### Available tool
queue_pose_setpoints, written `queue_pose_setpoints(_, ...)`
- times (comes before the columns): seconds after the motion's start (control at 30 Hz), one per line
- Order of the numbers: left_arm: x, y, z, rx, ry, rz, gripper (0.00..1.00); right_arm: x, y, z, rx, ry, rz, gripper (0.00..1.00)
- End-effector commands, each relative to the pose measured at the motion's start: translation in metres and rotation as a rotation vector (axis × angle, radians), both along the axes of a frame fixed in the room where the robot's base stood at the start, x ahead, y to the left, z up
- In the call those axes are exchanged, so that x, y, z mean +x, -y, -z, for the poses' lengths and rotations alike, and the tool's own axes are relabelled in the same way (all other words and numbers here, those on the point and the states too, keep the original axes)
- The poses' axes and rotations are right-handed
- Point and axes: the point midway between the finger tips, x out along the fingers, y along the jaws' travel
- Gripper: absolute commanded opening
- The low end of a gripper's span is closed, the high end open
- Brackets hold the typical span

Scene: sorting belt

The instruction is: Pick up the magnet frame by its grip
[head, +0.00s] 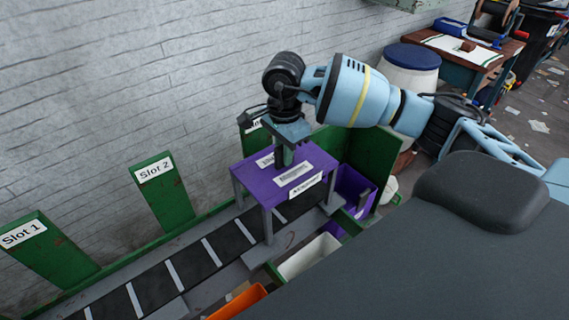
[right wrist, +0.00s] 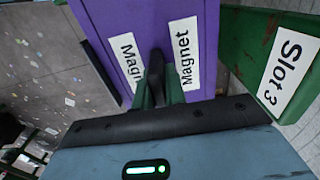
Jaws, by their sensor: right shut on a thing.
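The magnet frame (head: 314,157) is a purple, table-like frame with grey legs and white "Magnet" labels. It stands over the belt in the middle of the head view. My right gripper (head: 284,156) comes down from above onto the middle of its top. In the right wrist view the purple top (right wrist: 209,60) lies ahead, and my right gripper (right wrist: 158,88) is shut on the dark upright grip (right wrist: 156,66) between two labels. The lower part of the grip is partly hidden by the fingers. My left gripper is not in view.
The dark belt (head: 155,288) with pale stripes runs under the frame. Green panels for Slot 1 (head: 45,255), Slot 2 (head: 172,205) and Slot 3 (right wrist: 250,62) line the wall side. White (head: 306,257), orange (head: 240,302) and purple (head: 352,190) bins stand along the near side.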

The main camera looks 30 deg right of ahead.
Motion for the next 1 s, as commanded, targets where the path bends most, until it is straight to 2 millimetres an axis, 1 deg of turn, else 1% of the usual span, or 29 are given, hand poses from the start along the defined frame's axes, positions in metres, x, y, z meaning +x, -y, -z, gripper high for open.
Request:
queue_pose_setpoints(0.17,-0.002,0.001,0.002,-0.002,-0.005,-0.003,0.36,0.001,0.0,-0.009,0.001,0.006,0.0,0.0)
queue_pose_setpoints(0.27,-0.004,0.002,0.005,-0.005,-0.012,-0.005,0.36,0.001,0.0,-0.021,0.001,0.006,-0.001,0.0)
queue_pose_setpoints(0.37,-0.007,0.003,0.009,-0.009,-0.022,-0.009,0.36,0.001,0.0,-0.037,0.001,0.006,0.0,0.0)
queue_pose_setpoints(0.57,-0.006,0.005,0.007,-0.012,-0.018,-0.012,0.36,-0.033,-0.022,-0.04,0.001,0.003,-0.007,0.0)
queue_pose_setpoints(0.8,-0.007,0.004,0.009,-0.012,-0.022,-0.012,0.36,-0.079,-0.052,-0.044,0.001,0.003,-0.006,0.0)
queue_pose_setpoints(1.0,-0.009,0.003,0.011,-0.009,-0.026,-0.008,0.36,-0.111,-0.072,-0.048,0.001,0.002,-0.005,0.0)
